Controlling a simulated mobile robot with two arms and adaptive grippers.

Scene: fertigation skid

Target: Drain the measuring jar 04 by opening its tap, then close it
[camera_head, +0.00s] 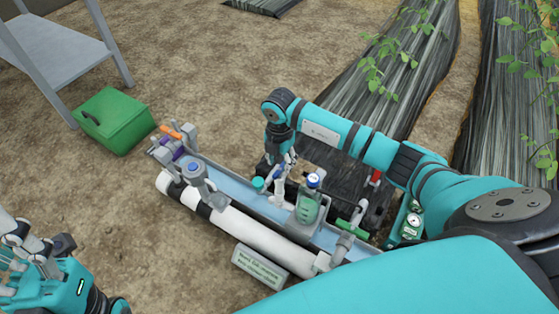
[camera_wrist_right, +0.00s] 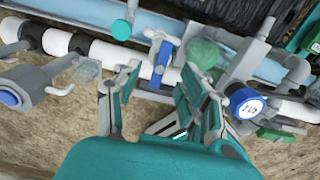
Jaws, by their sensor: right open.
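The measuring jar (camera_head: 307,208) is a clear vessel of green liquid under a blue cap, upright on the skid in the head view. In the right wrist view a blue cap with a white marked face (camera_wrist_right: 245,103) is right of my fingers; its marking is hard to read. A blue tap handle (camera_wrist_right: 158,50) lies just beyond the gap between my right fingertips. My right gripper (camera_wrist_right: 160,75) is open and empty, also visible above and left of the jar in the head view (camera_head: 284,168). My left gripper (camera_head: 38,248) is far from the skid; its jaw state is unclear.
A white pipe (camera_head: 240,226) and grey fittings run along the skid's blue channel. A label plate (camera_head: 260,267) stands in front. A green box (camera_head: 115,120) and a grey table (camera_head: 55,45) are at the left. A green-handled valve (camera_head: 352,229) is right of the jar.

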